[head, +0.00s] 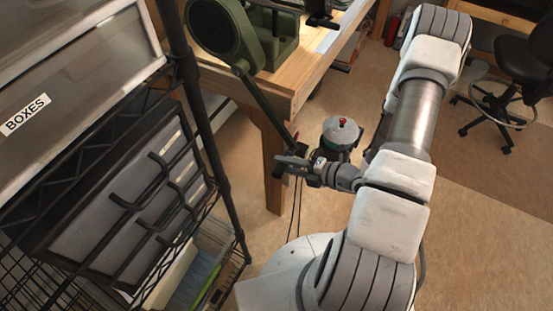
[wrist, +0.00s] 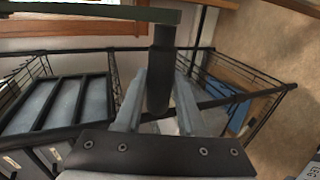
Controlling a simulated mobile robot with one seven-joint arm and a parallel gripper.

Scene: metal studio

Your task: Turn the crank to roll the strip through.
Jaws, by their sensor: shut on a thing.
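A green rolling mill (head: 268,38) stands on the wooden bench at the top of the head view. Its long green crank arm (head: 264,108) slants down past the bench edge toward my gripper (head: 290,164). In the wrist view, a dark upright crank handle (wrist: 160,70) hangs from the crank arm (wrist: 85,11) and sits between my two grey fingers. My gripper is shut on this handle. The handle is mostly hidden by my gripper in the head view. A pale flat piece (head: 332,36) lies on the bench beside the mill; I cannot tell whether it is the strip.
A black wire rack (head: 203,130) with bins fills the left side, close to my gripper. The wooden bench (head: 300,82) and its leg (head: 271,175) are just behind the crank. A black stool (head: 500,85) stands at the far right. The floor (head: 485,210) at right is open.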

